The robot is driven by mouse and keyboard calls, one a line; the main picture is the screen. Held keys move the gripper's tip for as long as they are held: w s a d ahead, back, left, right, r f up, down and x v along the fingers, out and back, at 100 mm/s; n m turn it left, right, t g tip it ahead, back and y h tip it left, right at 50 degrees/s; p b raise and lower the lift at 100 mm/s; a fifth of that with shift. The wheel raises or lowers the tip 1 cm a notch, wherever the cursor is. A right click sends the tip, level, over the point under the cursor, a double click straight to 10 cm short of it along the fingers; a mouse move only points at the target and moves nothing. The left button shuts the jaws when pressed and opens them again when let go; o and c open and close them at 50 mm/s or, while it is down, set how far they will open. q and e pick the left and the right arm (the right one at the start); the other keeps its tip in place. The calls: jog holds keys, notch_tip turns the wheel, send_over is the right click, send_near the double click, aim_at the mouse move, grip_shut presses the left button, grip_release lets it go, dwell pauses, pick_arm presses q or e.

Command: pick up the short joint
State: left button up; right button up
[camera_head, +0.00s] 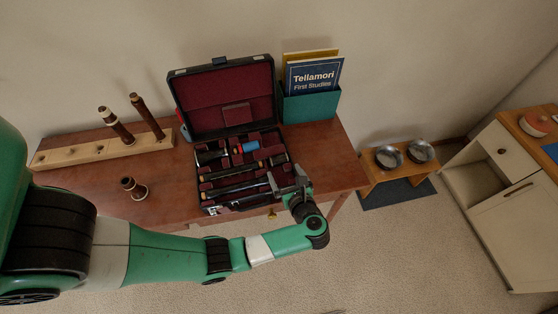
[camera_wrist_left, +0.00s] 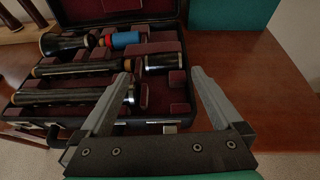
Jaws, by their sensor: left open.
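A short dark cylinder with a pale metal end ring, apparently the short joint (camera_wrist_left: 160,62), lies in the right end of the open instrument case (camera_wrist_left: 176,20). The case also shows in the head view (camera_head: 204,203). My left gripper (camera_head: 286,176) is open over the case's front right corner. In the left wrist view, the gripper's (camera_wrist_left: 161,76) fingers are spread either side of the short joint's line, with nothing between them. Whether the fingers are level with it I cannot tell. My right gripper is not in view.
Longer dark joints (camera_wrist_left: 75,67), a flared bell (camera_wrist_left: 58,43) and a blue-and-red item (camera_wrist_left: 124,40) lie in compartments beside it. A wooden peg rack (camera_head: 75,153) holds two brown pieces at left. A teal book holder (camera_head: 310,106) stands behind. The table (camera_head: 335,165) is clear at right.

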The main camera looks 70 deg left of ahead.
aim_at(279, 159)
pick_arm(q)
jog(key=x, duration=0.4)
jog(key=b+x, duration=0.1)
jog(key=x, duration=0.2)
jog(key=shift+w, duration=0.25)
jog(key=shift+r, duration=0.1)
jog(key=c, duration=1.2)
